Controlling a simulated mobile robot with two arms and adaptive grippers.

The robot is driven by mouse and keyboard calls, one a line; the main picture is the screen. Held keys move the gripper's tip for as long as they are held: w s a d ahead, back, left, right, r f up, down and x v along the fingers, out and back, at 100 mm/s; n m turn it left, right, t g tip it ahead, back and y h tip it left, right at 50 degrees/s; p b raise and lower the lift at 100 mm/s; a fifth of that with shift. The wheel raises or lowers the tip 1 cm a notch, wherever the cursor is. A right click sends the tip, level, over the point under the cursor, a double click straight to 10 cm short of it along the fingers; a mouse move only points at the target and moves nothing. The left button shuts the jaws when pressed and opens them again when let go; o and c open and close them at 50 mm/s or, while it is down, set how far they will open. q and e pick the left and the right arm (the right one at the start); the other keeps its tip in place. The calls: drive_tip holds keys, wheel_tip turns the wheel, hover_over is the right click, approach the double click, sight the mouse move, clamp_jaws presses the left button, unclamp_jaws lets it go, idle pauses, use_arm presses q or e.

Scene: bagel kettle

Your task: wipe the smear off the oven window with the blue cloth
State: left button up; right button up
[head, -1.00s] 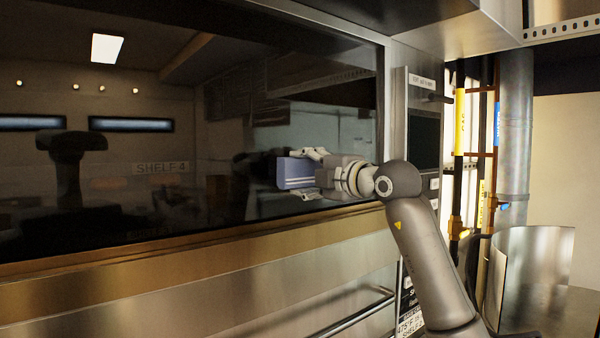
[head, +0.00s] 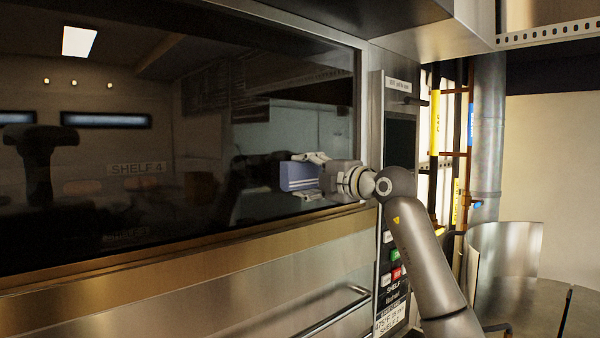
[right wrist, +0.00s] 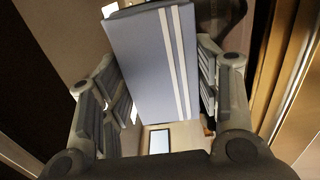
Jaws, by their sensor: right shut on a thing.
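The blue cloth (head: 298,176) is a folded block with pale stripes, held by my right gripper (head: 310,177) in front of the oven window (head: 150,150). In the right wrist view the cloth (right wrist: 155,60) stands between the two fingers of my right gripper (right wrist: 160,85), which is shut on it. I cannot tell whether the cloth touches the glass. The window is dark and full of reflections. I cannot make out a smear on it. My left gripper is not in view.
A control panel (head: 398,140) with buttons is right of the window. A handle bar (head: 335,312) runs below it. A steel hood edge (head: 400,28) hangs above. A pipe (head: 488,130) and a curved metal bin (head: 505,255) stand at the right.

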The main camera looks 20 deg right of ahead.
sight(288, 179)
drive_tip(key=shift+d+f, duration=0.1)
drive_tip(key=shift+d, duration=0.2)
drive_tip(key=shift+s+a+f+b, duration=0.1)
drive_tip(key=shift+a+b, duration=0.2)
drive_tip(key=shift+a, duration=0.35)
drive_tip(key=shift+s+a+b, duration=0.15)
drive_tip(key=shift+s+a, duration=0.1)
drive_tip(key=shift+a, duration=0.35)
drive_tip(key=shift+s+a+b, duration=0.15)
drive_tip(key=shift+s+a, duration=0.05)
drive_tip(key=shift+a, duration=0.4)
drive_tip(key=shift+s+a+b, duration=0.2)
drive_tip(key=shift+a+b, duration=0.05)
drive_tip(key=shift+a, duration=0.25)
drive_tip(key=shift+s+a+b, duration=0.15)
drive_tip(key=shift+a+b, duration=0.1)
drive_tip(key=shift+a, duration=0.2)
drive_tip(key=shift+s+a, duration=0.35)
drive_tip(key=shift+a, duration=0.5)
drive_tip(key=shift+s+a+b, duration=0.25)
drive_tip(key=shift+a+b, duration=0.25)
drive_tip(key=shift+a, duration=0.2)
drive_tip(key=shift+s+a+b, duration=0.25)
drive_tip(key=shift+a+b, duration=0.2)
drive_tip(key=shift+a, duration=0.2)
drive_tip(key=shift+s+a, duration=0.15)
drive_tip(key=shift+a, duration=0.25)
drive_tip(key=shift+d, duration=0.1)
